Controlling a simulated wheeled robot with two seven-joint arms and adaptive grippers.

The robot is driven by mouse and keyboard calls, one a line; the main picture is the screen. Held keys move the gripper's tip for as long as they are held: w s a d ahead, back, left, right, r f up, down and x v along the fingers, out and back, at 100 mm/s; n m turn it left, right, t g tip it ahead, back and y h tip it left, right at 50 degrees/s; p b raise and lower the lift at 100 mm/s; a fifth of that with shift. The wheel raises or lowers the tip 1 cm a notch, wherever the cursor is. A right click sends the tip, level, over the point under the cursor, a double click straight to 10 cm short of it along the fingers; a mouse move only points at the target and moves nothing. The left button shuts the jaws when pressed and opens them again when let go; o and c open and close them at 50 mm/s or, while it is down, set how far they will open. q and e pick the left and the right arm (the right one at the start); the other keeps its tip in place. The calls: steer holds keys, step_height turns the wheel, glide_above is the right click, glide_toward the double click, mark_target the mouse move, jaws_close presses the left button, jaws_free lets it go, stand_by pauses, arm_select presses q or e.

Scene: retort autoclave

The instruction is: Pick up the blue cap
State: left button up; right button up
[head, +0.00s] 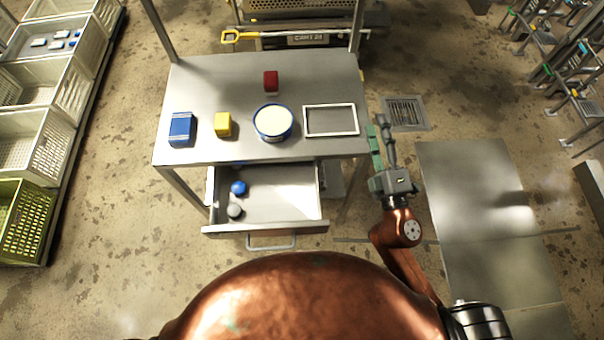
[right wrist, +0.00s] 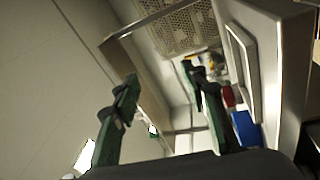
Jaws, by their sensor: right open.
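The blue cap (head: 238,187) is a small round piece in the open drawer (head: 290,200), towards its left side. A grey cap (head: 235,210) lies just in front of it. My right gripper (head: 378,135) is out to the right of the table and drawer, well away from the blue cap. It is open, and nothing shows between its green-padded fingers in the right wrist view (right wrist: 160,80). I cannot make out the blue cap in the right wrist view. My left gripper is not in view.
The grey table (head: 210,85) above the drawer bears a blue box (head: 181,129), a yellow block (head: 223,124), a red block (head: 270,81), a round tub (head: 273,122) and a white frame (head: 331,120). The tabletop overhangs the drawer's back. Crates (head: 25,215) stand at left.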

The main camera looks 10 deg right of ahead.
steer(key=s+a+r+n+y, duration=0.1)
steer(key=a+r+n+y, duration=0.3)
steer(key=a+n+y, duration=0.5)
steer(key=s+a+f+n+g+y, duration=0.1)
steer(key=s+a+n+g+y, duration=0.25)
steer(key=a+n, duration=0.35)
steer(key=s+a+f+n+g+y, duration=0.2)
steer(key=a+n+g, duration=0.35)
steer(key=a, duration=0.25)
steer(key=s+a+f+n+g, duration=0.2)
steer(key=a+f+n+g, duration=0.2)
steer(key=f+n, duration=0.45)
steer(key=n+g+h, duration=0.2)
steer(key=h, duration=0.2)
glide_toward(239, 187)
steer(key=b+x, duration=0.1)
steer(key=x, duration=0.1)
steer(key=shift+a+f+b, duration=0.25)
steer(key=shift+b, duration=0.05)
steer(key=shift+y, duration=0.25)
steer(key=shift+b+x, duration=1)
steer(key=shift+x, duration=1.65)
steer(key=shift+w+a+f, duration=0.2)
steer(key=shift+w+a, duration=0.05)
steer(key=shift+a, duration=0.05)
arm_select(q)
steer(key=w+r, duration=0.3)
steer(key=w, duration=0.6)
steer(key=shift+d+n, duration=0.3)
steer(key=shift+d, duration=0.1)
